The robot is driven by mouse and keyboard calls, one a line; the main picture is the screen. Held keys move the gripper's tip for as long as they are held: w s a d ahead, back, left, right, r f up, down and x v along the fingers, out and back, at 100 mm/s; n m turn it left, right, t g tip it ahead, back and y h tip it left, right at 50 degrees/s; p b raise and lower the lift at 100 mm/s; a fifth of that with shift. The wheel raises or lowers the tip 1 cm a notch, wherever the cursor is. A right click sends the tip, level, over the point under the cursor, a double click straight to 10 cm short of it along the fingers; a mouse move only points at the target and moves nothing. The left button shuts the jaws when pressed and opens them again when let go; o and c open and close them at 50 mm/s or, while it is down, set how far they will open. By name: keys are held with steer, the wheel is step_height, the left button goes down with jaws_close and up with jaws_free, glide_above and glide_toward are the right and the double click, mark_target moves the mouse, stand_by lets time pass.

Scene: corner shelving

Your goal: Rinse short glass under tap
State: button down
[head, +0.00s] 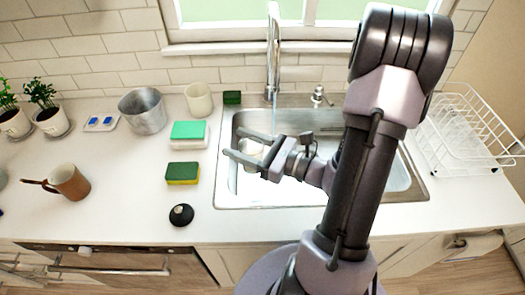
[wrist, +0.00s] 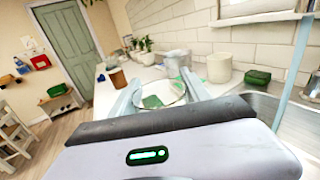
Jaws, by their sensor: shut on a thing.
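My gripper (head: 234,144) is over the left part of the sink basin, pointing left. It is shut on a short clear glass (head: 250,149), seen between the two fingers. In the wrist view the glass (wrist: 162,94) shows its round rim, and a green patch is visible through it. The tap (head: 273,45) stands behind the basin. A thin pale bluish stream (head: 274,98) appears to fall from its spout. In the wrist view a pale bluish stream (wrist: 297,62) shows at the right, apart from the glass.
The sink (head: 226,180) has a metal rim. A white dish rack (head: 465,130) stands to its right. Left of it are a yellow-green sponge (head: 183,173), a black round object (head: 181,214), a white cup (head: 198,99) and a metal pot (head: 143,111).

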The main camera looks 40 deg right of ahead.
steer(key=shift+d+r, duration=0.1)
steer(key=shift+d, duration=0.35)
steer(key=shift+w+d, duration=0.2)
steer(key=shift+w, duration=0.1)
steer(key=w+d+f, duration=0.2)
steer(key=w+d, duration=0.4)
steer(key=d, duration=0.5)
steer(key=shift+d+f+b, duration=0.2)
steer(key=shift+f+b, duration=0.15)
steer(key=shift+s, duration=0.15)
steer(key=shift+s+d, duration=0.25)
steer(key=shift+s, duration=0.15)
steer(key=shift+w, duration=0.1)
